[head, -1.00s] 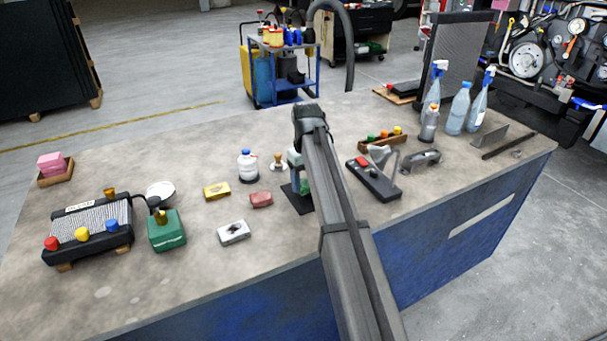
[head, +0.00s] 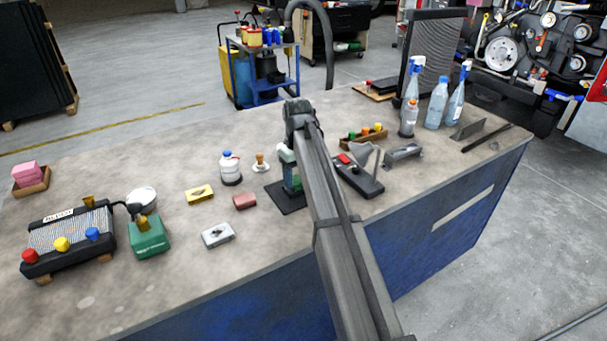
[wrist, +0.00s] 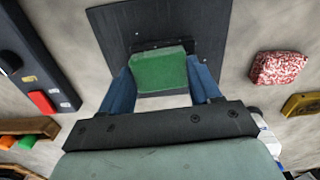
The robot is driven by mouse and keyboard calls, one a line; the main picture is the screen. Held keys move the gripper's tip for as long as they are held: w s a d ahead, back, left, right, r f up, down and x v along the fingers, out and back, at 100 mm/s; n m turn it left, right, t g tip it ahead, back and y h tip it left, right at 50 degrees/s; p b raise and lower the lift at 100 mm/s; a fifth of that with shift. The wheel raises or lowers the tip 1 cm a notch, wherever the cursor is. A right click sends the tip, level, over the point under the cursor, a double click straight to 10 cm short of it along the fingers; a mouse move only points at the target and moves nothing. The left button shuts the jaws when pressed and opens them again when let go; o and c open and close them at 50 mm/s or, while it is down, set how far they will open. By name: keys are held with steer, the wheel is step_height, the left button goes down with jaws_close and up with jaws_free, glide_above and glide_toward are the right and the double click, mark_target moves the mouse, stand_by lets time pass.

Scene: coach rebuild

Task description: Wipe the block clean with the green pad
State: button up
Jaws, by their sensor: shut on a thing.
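The green pad (wrist: 160,72) sits between the two blue fingers of my gripper (wrist: 162,88) in the wrist view, and the gripper is shut on it. Pad and fingers are over a flat black mat (head: 291,204); I cannot tell whether the pad touches it. In the head view my arm partly hides the gripper and the pad. A silver-grey block (head: 217,235) with a dark smudge on top lies on the bench, left of and nearer than the mat. My gripper is apart from it.
A red sponge-like block (head: 244,201), a yellow box (head: 199,194) and a white bottle (head: 231,168) stand left of the mat. A black device with a red switch (head: 359,180) is close on its right. Bench around the silver block is mostly clear.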

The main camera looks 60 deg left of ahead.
mark_target(287, 190)
steer(key=shift+s, duration=2)
step_height(287, 190, up, 8)
